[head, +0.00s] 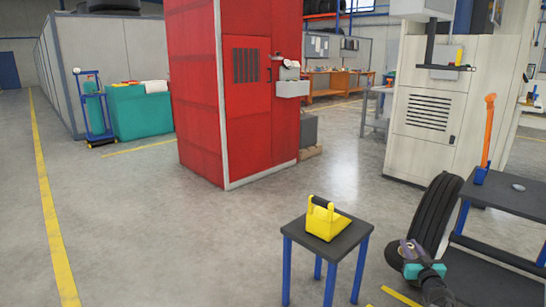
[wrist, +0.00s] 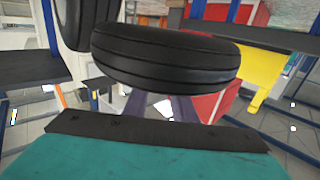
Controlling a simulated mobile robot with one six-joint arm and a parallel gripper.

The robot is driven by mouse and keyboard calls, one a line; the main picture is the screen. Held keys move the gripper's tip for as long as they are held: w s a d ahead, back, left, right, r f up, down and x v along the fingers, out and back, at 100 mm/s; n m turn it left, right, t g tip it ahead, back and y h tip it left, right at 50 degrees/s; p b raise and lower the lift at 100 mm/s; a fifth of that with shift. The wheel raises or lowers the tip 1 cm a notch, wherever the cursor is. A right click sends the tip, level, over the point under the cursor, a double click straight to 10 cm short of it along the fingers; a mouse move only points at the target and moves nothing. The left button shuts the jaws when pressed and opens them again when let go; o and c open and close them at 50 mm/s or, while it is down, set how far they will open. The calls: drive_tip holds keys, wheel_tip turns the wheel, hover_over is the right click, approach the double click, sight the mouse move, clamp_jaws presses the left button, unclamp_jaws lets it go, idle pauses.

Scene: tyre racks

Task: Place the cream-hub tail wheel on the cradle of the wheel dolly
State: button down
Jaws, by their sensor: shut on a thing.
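My gripper (head: 410,251) is at the lower right of the head view, with its purple fingers shut on a small black-tyred wheel (head: 393,257). In the wrist view the held wheel (wrist: 165,62) lies across the fingers (wrist: 160,107), showing grooved tread. Its hub is hidden, so I cannot tell its colour. The wheel is held in the air. A blue wheeled frame (head: 102,112) stands far left in the head view; I cannot tell whether it is the wheel dolly, and no cradle is clear.
A small blue-legged table (head: 300,240) bears a yellow wedge-shaped block with a handle (head: 326,219). A large tyre (head: 437,212) stands behind my gripper, beside a dark-shelved blue rack (head: 515,197). A red cabinet (head: 245,100) stands beyond. The floor at left is clear.

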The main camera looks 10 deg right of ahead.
drive_tip(key=w+a+r+n+y, duration=0.1)
drive_tip(key=a+r+n+y, duration=0.2)
drive_tip(key=a, duration=0.7)
drive_tip(key=w+a+r+n+y, duration=0.2)
drive_tip(key=a+r+y, duration=0.2)
drive_tip(key=a, duration=0.5)
drive_tip(key=w+a+r+n+y, duration=0.1)
drive_tip(key=a+r+n+y, duration=0.2)
drive_tip(key=a, duration=0.7)
drive_tip(key=s+a+r+n+g+y, duration=0.1)
drive_tip(key=s+a+n+g+y, duration=0.3)
drive_tip(key=a, duration=0.4)
drive_tip(key=s+a+n+g+y, duration=0.25)
drive_tip(key=s+a+y, duration=0.3)
drive_tip(key=a, duration=0.35)
wheel_tip(320, 180, up, 16)
drive_tip(key=m+p, duration=0.1)
drive_tip(key=p, duration=2.3)
drive_tip(key=shift+s+r+h+p, duration=0.15)
drive_tip(key=shift+h+p, duration=0.2)
drive_tip(key=shift+h, duration=0.1)
drive_tip(key=shift+d+g, duration=0.1)
drive_tip(key=shift+g, duration=0.15)
drive_tip(key=shift+d, duration=0.15)
